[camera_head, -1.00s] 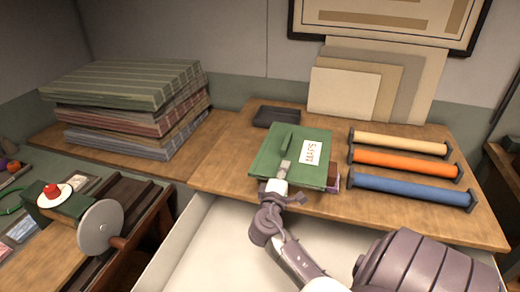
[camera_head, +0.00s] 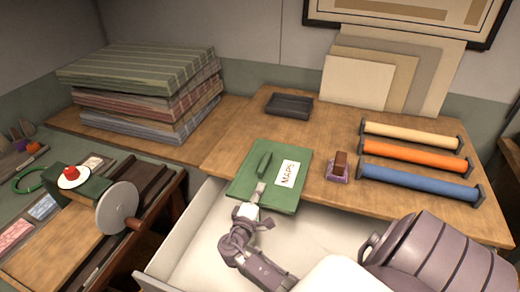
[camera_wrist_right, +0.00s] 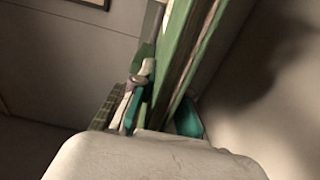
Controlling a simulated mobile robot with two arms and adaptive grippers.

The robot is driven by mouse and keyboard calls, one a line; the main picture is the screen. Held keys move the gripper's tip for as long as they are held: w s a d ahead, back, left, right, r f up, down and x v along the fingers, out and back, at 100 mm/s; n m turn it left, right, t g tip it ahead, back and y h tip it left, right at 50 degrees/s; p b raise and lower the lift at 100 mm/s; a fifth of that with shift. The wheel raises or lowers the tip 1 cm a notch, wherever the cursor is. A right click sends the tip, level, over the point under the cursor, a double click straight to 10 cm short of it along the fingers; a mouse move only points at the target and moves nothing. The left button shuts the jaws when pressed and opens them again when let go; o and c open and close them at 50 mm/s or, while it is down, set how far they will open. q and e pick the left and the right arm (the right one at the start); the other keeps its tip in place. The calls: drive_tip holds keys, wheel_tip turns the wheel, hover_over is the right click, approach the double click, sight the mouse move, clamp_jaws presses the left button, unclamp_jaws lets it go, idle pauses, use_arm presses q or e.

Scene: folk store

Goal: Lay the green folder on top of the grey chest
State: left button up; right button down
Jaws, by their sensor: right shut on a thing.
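The green folder (camera_head: 283,203), with a white "MAPS" label, lies roughly flat near the front edge of the wooden desk, its near part reaching over the open drawer. In the right wrist view the folder (camera_wrist_right: 180,50) shows nearly edge-on, rising from the fingers. My right gripper (camera_head: 261,188) is shut on the folder's near side; one finger lies over the cover. Whether the folder touches the desk I cannot tell. I cannot pick out a grey chest for certain in these views. My left gripper is not in view.
An open white drawer (camera_head: 190,238) is below the folder. Right of the folder stand a brown-handled stamp (camera_head: 338,167) and rolls in cream, orange (camera_head: 415,157) and blue. A dark tray (camera_head: 289,104) lies behind. A striped stack (camera_head: 140,75) is at left.

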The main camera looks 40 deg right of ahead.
drive_tip(key=shift+f, duration=0.1)
drive_tip(key=c, duration=1.2)
unclamp_jaws()
